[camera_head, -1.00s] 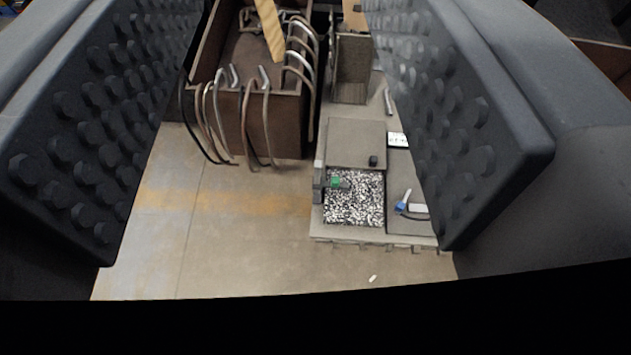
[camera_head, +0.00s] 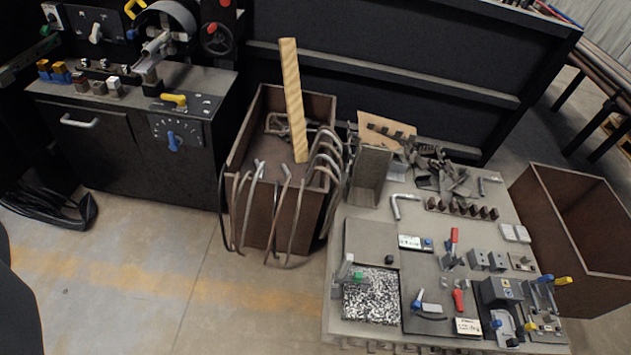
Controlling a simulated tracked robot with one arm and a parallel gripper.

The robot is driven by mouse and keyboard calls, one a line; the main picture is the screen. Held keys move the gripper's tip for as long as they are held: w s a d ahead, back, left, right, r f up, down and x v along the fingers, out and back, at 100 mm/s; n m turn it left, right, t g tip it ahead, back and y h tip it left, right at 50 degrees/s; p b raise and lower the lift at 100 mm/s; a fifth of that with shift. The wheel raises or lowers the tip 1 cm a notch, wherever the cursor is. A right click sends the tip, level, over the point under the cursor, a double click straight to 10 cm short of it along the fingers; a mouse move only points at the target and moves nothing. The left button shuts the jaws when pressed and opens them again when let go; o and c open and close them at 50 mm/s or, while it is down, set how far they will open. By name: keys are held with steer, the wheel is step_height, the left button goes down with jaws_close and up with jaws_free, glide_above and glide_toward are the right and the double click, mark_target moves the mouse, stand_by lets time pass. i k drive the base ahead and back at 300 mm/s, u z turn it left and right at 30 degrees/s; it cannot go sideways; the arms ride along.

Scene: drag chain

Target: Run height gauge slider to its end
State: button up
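A small upright grey post (camera_head: 343,268) with a green piece (camera_head: 358,276) beside it stands at the left front of the workbench top, next to a patch of black and white speckled material. It may be the height gauge and its slider, but they are too small to tell for sure. My gripper's fingers do not show. Only a dark, cut-off shape, perhaps part of me, fills the lower left edge. Nothing of mine touches the post.
The grey workbench (camera_head: 345,325) carries levers, blocks and labels. A brown bin (camera_head: 265,200) with bent rods and a wooden stick stands to its left, an empty brown bin (camera_head: 575,235) to its right. A black control cabinet (camera_head: 120,155) stands at back left. Floor at front left is clear.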

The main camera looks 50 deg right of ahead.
mark_target(357, 278)
steer(key=u, duration=0.8)
steer(key=k, duration=1.85)
steer(key=z, duration=1.5)
steer(key=i, duration=1)
steer(key=u, duration=0.1)
